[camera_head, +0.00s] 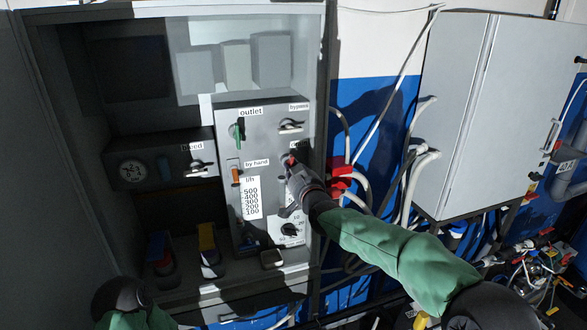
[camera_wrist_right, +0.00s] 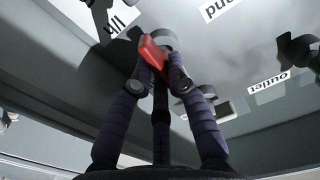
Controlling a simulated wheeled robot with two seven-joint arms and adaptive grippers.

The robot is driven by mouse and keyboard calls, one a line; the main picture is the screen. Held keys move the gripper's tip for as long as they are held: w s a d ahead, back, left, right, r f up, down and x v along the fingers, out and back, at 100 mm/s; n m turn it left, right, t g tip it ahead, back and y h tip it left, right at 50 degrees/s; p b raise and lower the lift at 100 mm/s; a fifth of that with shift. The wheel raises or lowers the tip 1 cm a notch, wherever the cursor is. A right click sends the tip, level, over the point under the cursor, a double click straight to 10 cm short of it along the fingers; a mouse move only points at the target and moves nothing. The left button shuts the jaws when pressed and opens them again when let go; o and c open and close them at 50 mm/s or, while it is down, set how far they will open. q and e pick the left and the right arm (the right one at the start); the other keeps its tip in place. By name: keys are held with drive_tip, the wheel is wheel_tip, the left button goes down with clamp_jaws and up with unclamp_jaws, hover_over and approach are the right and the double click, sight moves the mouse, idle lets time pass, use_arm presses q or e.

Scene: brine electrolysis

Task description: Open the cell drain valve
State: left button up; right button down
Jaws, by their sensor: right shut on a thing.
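A grey control panel (camera_head: 229,115) carries several labelled valve handles. My right gripper (camera_head: 291,164) reaches in from the right to the panel's right column, below the bypass handle (camera_head: 291,125). A little of the red handle (camera_head: 291,158) shows at the fingertips in the head view. The label above it is mostly hidden by shadow and gripper, so I cannot read it. Of my left arm only a dark joint and green sleeve show at the lower left; its gripper is out of sight.
On the same panel are a green outlet handle (camera_head: 238,131), an orange by-hand handle (camera_head: 236,175) and a dial (camera_head: 289,230). A gauge (camera_head: 132,171) sits left. A grey cabinet (camera_head: 470,110) and white hoses (camera_head: 390,100) stand right of the panel.

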drive_tip(key=shift+f+n, duration=0.15)
drive_tip(key=shift+n, duration=0.35)
drive_tip(key=c, duration=1.2)
unclamp_jaws()
drive_tip(key=v, duration=1.2)
